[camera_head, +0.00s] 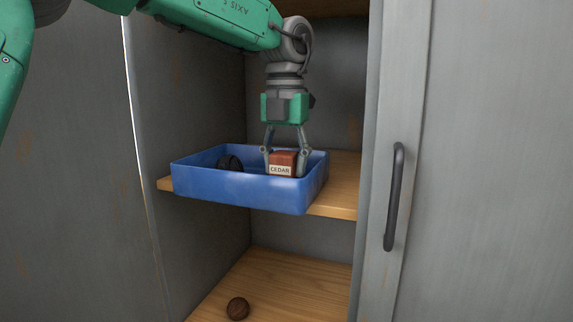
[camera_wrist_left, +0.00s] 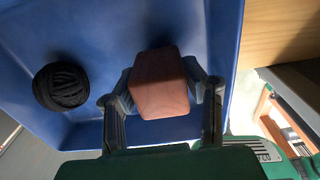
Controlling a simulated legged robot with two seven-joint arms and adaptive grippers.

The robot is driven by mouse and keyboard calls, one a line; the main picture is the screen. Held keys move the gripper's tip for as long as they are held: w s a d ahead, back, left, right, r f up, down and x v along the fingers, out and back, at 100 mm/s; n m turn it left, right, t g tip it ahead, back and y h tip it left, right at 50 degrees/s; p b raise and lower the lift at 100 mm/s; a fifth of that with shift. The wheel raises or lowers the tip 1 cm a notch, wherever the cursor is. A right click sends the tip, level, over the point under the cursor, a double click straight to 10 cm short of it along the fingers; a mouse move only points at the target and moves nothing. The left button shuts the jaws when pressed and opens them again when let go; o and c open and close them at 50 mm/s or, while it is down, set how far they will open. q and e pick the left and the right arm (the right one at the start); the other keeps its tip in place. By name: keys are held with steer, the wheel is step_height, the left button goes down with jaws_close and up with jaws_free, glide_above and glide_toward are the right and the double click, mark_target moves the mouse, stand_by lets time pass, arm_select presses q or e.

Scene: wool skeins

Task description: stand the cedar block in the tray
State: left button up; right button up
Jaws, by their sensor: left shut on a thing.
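The cedar block (camera_head: 282,163) is reddish brown with a white label reading CEDAR. My left gripper (camera_head: 285,152) points down from above and is shut on the block, one finger on each side. In the left wrist view the block (camera_wrist_left: 160,84) sits between the fingers of my gripper (camera_wrist_left: 163,95). The blue tray (camera_head: 238,189) stands on the upper wooden shelf. The block is inside the tray's outline, its lower part hidden behind the front wall. I cannot tell whether it touches the tray floor. My right gripper is not in view.
A dark wool ball (camera_head: 230,163) lies in the tray's left part; it also shows in the wrist view (camera_wrist_left: 61,86). A brown ball (camera_head: 238,308) lies on the lower shelf (camera_head: 290,285). A grey cabinet door with a dark handle (camera_head: 394,196) stands to the right.

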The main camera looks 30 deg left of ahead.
mark_target(285, 152)
arm_select(q)
steer(key=shift+a+f, duration=0.1)
steer(key=shift+f, duration=0.35)
steer(key=o, duration=1.3)
steer(key=shift+o, duration=0.2)
steer(key=shift+r, duration=3.65)
